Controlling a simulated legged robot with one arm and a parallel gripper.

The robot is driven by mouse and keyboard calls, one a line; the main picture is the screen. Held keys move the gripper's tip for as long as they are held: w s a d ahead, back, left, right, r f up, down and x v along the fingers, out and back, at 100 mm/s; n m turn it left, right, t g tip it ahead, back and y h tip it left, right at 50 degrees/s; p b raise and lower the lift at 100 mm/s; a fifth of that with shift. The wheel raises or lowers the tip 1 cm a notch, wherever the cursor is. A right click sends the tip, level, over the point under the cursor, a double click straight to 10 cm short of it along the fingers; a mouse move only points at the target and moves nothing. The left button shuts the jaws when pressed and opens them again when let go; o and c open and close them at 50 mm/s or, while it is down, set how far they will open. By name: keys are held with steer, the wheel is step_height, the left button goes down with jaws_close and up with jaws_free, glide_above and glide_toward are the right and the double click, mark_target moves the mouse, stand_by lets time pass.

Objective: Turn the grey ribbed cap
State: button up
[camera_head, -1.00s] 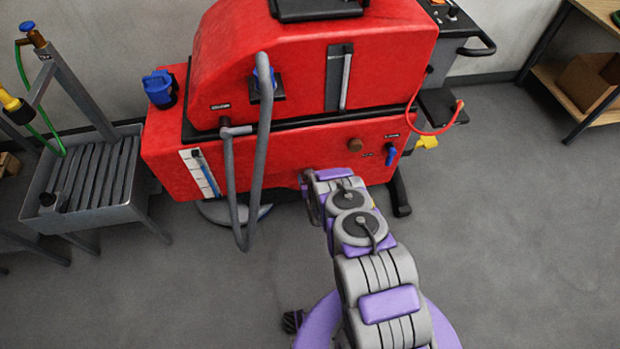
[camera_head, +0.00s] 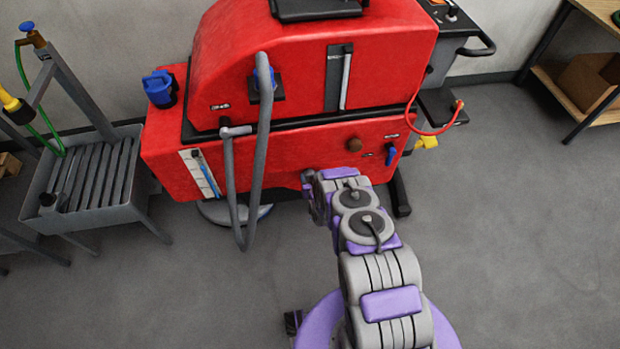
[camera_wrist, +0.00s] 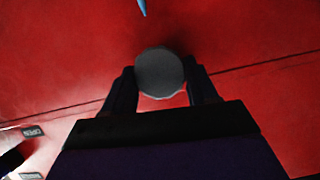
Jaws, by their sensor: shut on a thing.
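The grey cap (camera_wrist: 160,65) shows in the wrist view as a round, faceted disc in front of a red wall. My gripper (camera_wrist: 161,80) has one dark finger on each side of it and is shut on it. Any ribs on the cap's side are too dark to make out. In the head view the red scrubber machine (camera_head: 260,165) stands ahead. My arm reaches to its lower front, and the fingers and the cap are hidden there.
A grey hose (camera_head: 263,140) hangs in a loop left of my arm. A grey slatted sink (camera_head: 90,180) stands left. The floor at right is clear.

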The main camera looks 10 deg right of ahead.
steer(key=o, duration=1.1)
steer(key=shift+c, duration=0.2)
steer(key=p+v, duration=0.4)
steer(key=v, duration=1.3)
steer(key=shift+p, duration=0.35)
steer(key=shift+s, duration=0.1)
